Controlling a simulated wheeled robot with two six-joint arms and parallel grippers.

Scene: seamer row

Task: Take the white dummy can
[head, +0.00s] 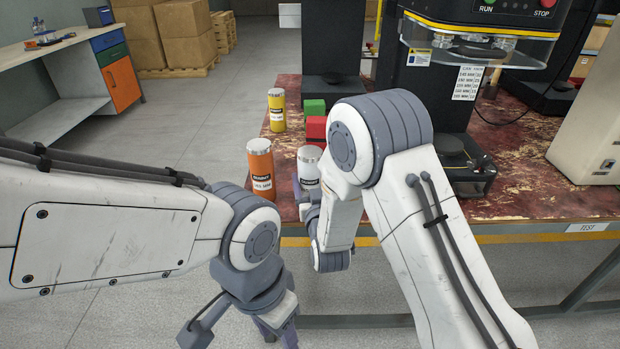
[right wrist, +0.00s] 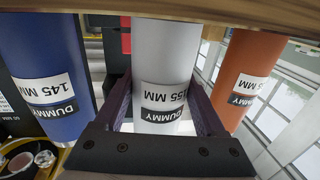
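The white dummy can (head: 309,166) stands on the worn red table, partly covered by my right arm in the head view. In the right wrist view the white can (right wrist: 165,60) appears upside down, its label reading 155 MM. The two dark purple fingers of my right gripper (right wrist: 163,85) lie on either side of it. I cannot tell whether they press on it. In the head view the right gripper is mostly hidden behind its own wrist. My left gripper (head: 240,330) hangs low in front of the table, its fingertips cut off or hidden.
An orange can (head: 260,168) stands close to the white one, and a yellow can (head: 276,110) behind. A blue can (right wrist: 45,70) is on the white can's other side. Red (head: 316,128) and green (head: 314,108) blocks stand behind. A seamer machine (head: 475,60) rises at the right.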

